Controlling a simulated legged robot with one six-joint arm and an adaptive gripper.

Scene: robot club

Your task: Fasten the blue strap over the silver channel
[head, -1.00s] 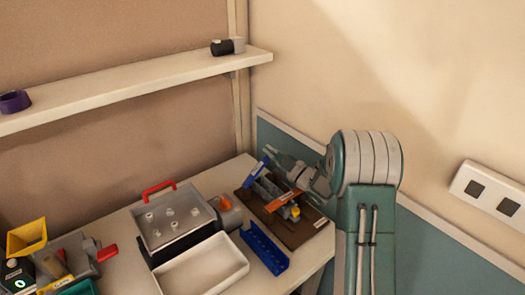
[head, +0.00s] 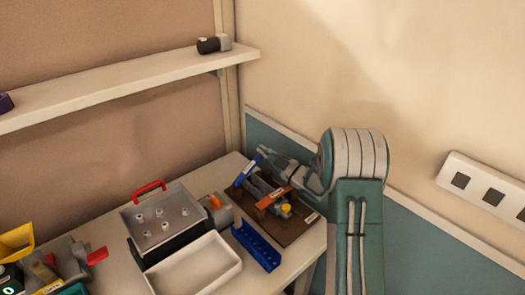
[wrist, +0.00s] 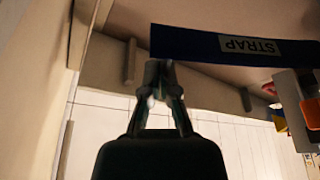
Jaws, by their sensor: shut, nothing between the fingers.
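The blue strap (head: 247,171) stands raised at a slant at the left end of the silver channel (head: 261,186), on a dark board. In the wrist view the strap (wrist: 195,45) is a wide blue band with a "STRAP" label. My gripper (wrist: 160,70) is shut and empty, its fingertips at or just by the band's lower edge; I cannot tell if they touch. In the head view my gripper (head: 263,152) is by the strap's upper end. An orange-brown strap (head: 272,198) lies across the channel farther right. The channel's far side is partly hidden by my arm.
The dark board (head: 290,232) carries a yellow knob (head: 287,208). A blue slotted rail (head: 256,247), a white tray (head: 198,268) and a grey box with a red handle (head: 150,187) stand to the left. The wall is close behind the board.

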